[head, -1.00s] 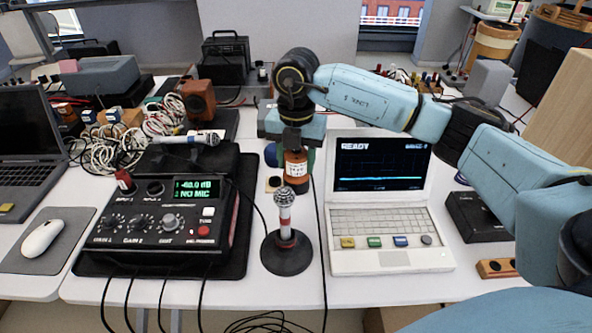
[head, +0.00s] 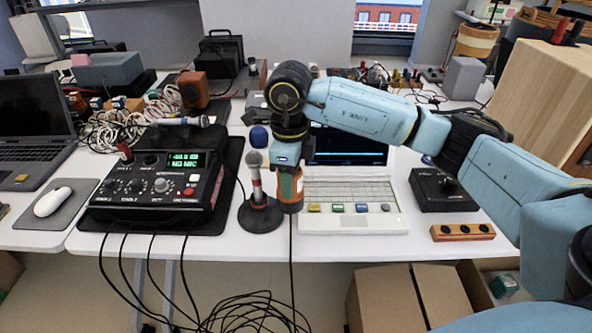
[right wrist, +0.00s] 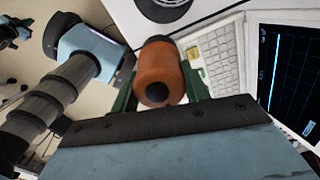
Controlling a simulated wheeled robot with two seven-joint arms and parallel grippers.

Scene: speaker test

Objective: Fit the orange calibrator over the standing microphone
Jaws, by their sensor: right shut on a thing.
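My right gripper (head: 289,180) is shut on the orange calibrator (head: 290,196), just right of the microphone in the head view. The calibrator is apart from it, not over it. In the right wrist view the calibrator (right wrist: 161,66) sits between the green fingers of my right gripper (right wrist: 160,88), its dark round end facing the camera. A dark round base (right wrist: 164,6) shows at the top edge there. My left gripper is out of view.
A black mixer (head: 160,188) with a green display stands left of the microphone. A white laptop (head: 350,222) is close on the right, its screen partly hidden by my arm. Another microphone (head: 180,121) lies behind the mixer. Cables hang over the table's front edge.

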